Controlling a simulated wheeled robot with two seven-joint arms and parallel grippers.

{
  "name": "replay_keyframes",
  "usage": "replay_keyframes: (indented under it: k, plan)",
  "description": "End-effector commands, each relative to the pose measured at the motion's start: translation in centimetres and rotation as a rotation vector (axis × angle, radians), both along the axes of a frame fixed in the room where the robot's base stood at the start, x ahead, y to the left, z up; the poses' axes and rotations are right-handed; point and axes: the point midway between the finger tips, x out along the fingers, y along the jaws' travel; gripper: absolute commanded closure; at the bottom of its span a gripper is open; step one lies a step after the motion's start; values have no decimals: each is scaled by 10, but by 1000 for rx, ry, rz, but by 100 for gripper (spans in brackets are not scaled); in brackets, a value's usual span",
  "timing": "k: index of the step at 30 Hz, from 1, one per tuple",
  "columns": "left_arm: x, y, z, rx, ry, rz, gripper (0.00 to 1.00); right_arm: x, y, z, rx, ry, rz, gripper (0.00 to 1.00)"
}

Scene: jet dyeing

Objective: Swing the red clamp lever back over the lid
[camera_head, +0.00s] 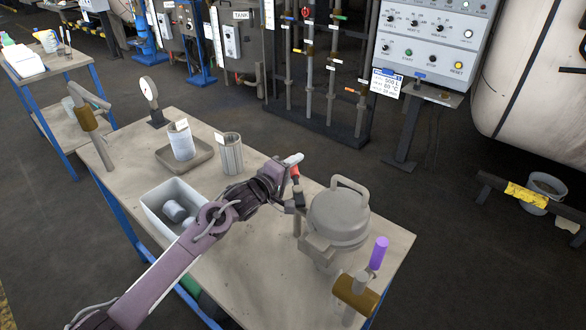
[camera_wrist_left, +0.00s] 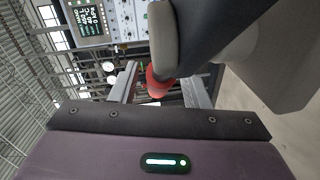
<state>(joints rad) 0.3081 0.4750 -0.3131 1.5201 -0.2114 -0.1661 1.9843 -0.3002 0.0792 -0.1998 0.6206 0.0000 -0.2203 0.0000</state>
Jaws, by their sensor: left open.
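The red clamp lever (camera_head: 295,172) stands up at the left side of the grey pot, beside its round lid (camera_head: 338,213) and not across it. The lid has an arched handle on top. My left gripper (camera_head: 286,182) reaches in from the lower left and is at the lever. In the left wrist view the red part of the lever (camera_wrist_left: 158,84) shows between the two open fingers, with a gap to the right finger; I cannot tell whether the left finger touches it. My right gripper is not in view.
On the same table (camera_head: 390,238) are a white bin (camera_head: 158,219), a tray (camera_head: 172,160) with a beaker, a grey cup (camera_head: 230,155) and a gauge (camera_head: 150,92). A brass fitting (camera_head: 355,292) with a purple handle (camera_head: 379,252) stands at the table's front right, close to the pot.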

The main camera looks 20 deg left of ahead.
Motion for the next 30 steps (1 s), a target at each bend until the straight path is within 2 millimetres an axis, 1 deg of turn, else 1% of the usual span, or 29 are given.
replay_keyframes:
  k: [2,5,12,16,21,28,30]
  plan:
    - [-3,1,0,0,0,0,58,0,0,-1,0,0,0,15]
    - [-14,5,0,-1,0,0,58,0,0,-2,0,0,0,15]
    - [-51,18,5,2,1,-1,58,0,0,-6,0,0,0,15]
    - [-65,24,8,0,2,0,58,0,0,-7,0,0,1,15]
    - [-72,26,10,0,1,0,58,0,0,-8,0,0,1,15]
    - [-73,27,10,0,1,0,58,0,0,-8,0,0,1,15]
    - [-73,26,10,3,2,1,67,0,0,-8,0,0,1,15]
